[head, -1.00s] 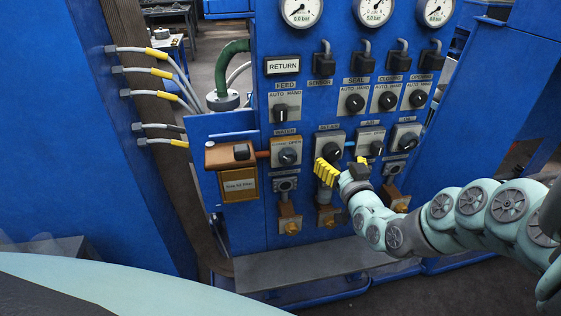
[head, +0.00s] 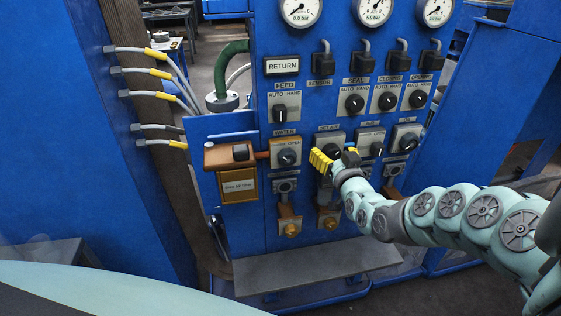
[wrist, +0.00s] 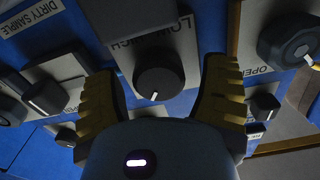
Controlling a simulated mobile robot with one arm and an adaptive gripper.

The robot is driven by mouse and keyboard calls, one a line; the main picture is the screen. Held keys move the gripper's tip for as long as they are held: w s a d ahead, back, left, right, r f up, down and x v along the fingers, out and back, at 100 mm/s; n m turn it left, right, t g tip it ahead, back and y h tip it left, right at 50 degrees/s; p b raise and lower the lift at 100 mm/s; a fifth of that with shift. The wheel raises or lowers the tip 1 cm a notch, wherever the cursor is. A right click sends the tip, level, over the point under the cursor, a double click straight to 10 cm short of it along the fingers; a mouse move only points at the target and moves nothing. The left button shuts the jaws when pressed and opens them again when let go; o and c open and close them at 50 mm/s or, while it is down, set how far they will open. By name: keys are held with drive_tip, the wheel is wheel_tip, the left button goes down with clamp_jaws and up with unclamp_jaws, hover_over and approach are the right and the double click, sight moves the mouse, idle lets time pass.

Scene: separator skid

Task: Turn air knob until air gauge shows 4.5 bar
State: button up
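Of the gauges at the top, the middle one (head: 376,10) has small digits that look like about 5.6 or 6.6 bar; the left (head: 301,10) reads 0.0 bar. My gripper (head: 335,157) has yellow fingers and is close to the panel, left of and below the air knob. In the wrist view my gripper (wrist: 160,95) is open, its fingers on either side of a black knob (wrist: 158,75) with a white mark. Contact cannot be told.
The oil knob (head: 408,142) is to the right. Selector switches (head: 355,103) sit above, and brass fittings (head: 290,229) below. A grey ledge (head: 310,265) runs along the panel's foot.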

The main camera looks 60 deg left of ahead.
drive_tip(key=c, duration=1)
drive_tip(key=shift+r+n+p, duration=0.1)
drive_tip(key=shift+n+p, duration=0.35)
drive_tip(key=shift+n, duration=0.75)
drive_tip(key=shift+c, duration=0.2)
drive_tip(key=shift+n, duration=1.1)
drive_tip(key=o, duration=1.2)
